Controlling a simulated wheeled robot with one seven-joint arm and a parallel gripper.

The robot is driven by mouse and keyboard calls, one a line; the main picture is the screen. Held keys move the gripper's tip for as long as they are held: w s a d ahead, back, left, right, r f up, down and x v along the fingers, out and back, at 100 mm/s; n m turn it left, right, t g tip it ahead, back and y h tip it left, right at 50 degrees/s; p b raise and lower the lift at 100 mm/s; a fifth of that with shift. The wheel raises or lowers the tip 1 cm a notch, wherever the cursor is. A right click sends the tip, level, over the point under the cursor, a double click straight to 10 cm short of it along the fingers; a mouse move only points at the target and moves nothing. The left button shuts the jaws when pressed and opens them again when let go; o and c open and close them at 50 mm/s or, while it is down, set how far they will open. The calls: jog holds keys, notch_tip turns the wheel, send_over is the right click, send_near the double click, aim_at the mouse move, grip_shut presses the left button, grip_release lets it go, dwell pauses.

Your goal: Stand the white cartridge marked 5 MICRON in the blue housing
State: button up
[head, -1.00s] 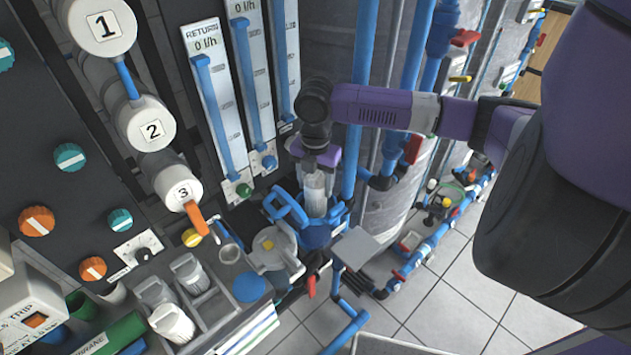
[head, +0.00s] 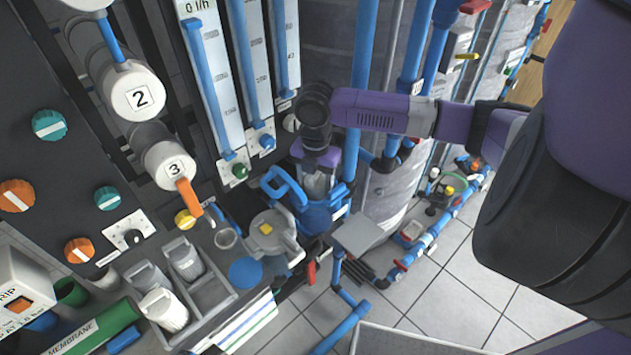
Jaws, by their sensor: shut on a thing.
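My gripper (head: 317,160) points down at the middle of the head view, shut on a white cartridge (head: 318,183). Any marking on the cartridge is too small to read. The blue housing (head: 322,218) is directly below the gripper. The cartridge stands roughly upright, and its lower part is hidden inside the housing's mouth. Whether its foot touches the bottom cannot be seen. My fingertips are partly hidden by the wrist and are close above the housing's rim.
A blue wrench-like ring (head: 285,188) and a grey cap (head: 268,232) with a yellow centre are left of the housing. A grey bin (head: 208,297) holds several white cartridges at lower left. A grey plate (head: 358,233) is to the right. Blue pipes (head: 355,120) rise behind.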

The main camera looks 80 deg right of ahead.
aim_at(316, 174)
jog(key=shift+f+b, duration=1.1)
jog(key=shift+f, duration=0.85)
jog(key=o, duration=1.4)
jog(key=shift+o, duration=0.2)
jog(key=shift+r, duration=3.9)
notch_tip(316, 174, up, 9)
jog(key=p, duration=0.8)
jog(key=shift+p, duration=0.4)
jog(key=shift+r+p, duration=0.45)
jog(key=shift+r, duration=0.05)
